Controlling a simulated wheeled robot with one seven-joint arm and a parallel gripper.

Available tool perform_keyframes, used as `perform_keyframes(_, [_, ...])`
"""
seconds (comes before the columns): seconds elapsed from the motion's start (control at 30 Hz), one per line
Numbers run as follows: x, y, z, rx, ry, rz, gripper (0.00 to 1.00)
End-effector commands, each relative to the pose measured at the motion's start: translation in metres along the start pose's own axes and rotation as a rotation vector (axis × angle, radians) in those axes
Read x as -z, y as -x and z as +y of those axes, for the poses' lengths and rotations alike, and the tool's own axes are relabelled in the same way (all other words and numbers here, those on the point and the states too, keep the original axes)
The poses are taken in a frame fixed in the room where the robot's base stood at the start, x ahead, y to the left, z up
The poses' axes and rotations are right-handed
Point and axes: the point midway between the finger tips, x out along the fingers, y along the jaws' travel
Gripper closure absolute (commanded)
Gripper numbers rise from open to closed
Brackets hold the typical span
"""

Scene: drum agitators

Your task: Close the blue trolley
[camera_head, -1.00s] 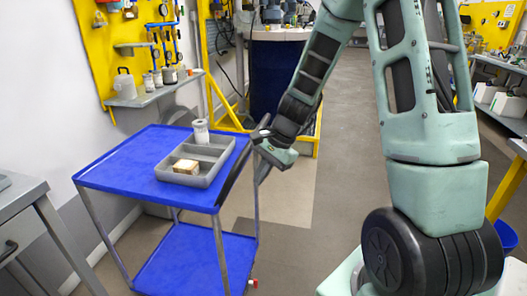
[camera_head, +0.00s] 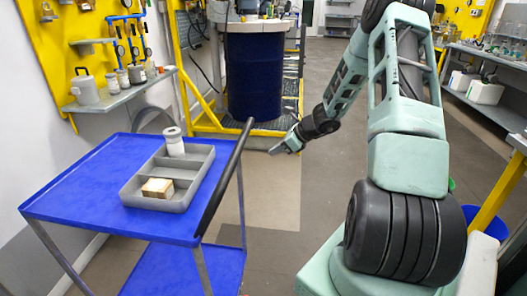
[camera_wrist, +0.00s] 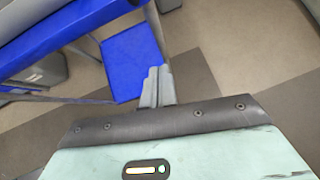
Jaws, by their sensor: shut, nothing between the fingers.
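The blue trolley (camera_head: 85,185) stands at the left in the head view, with a flat blue top, a lower blue shelf (camera_head: 185,268) and grey legs. A black bar handle (camera_head: 226,172) runs along its right edge. No door or drawer shows on it. My gripper (camera_head: 279,149) is to the right of the handle and apart from it, over the floor. In the wrist view its fingers (camera_wrist: 156,80) are together and empty. There the trolley's top (camera_wrist: 50,30) is at upper left and its lower shelf (camera_wrist: 132,62) lies beyond the fingers.
A grey tray (camera_head: 130,190) on the trolley holds a white jar (camera_head: 174,142) and a small block (camera_head: 157,188). A dark blue drum (camera_head: 255,75) stands in a yellow frame behind. A wall shelf (camera_head: 120,93) is at the back left. Floor right of the trolley is clear.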

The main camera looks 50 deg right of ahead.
Motion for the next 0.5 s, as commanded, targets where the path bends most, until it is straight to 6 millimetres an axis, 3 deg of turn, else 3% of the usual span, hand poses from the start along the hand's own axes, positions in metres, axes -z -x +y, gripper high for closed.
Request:
perform_keyframes(0.43, [0.000,-0.090,0.002,-0.005,0.003,0.001,1.00])
perform_keyframes(0.5, [-0.010,-0.097,0.002,-0.003,0.006,0.000,1.00])
